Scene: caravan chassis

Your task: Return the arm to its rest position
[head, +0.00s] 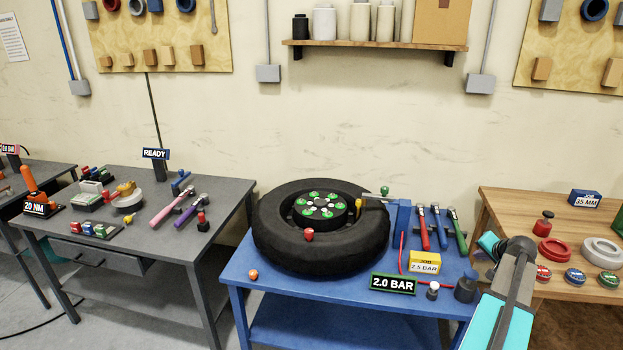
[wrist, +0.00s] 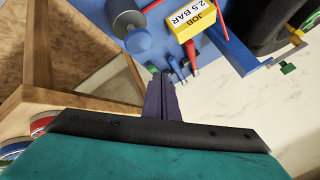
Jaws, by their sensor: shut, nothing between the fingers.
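My arm (head: 505,300) rises from the lower right in the head view, teal and dark grey. It bends near the gap between the blue table and the wooden table. Its end lies around the right edge of the blue table, and my gripper's fingertips cannot be made out there. In the wrist view my gripper (wrist: 160,78) shows as dark fingers, shut together with nothing between them. They point toward the blue table, where a yellow 2.5 BAR block (wrist: 192,20) and a grey cylinder (wrist: 124,17) stand.
The blue table (head: 262,290) bears a tyre (head: 275,245), a 2.0 BAR display (head: 393,284) and several hammer-like tools (head: 441,228). The wooden table (head: 520,208) at right holds round pieces, close to my arm. A grey table (head: 125,255) stands left.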

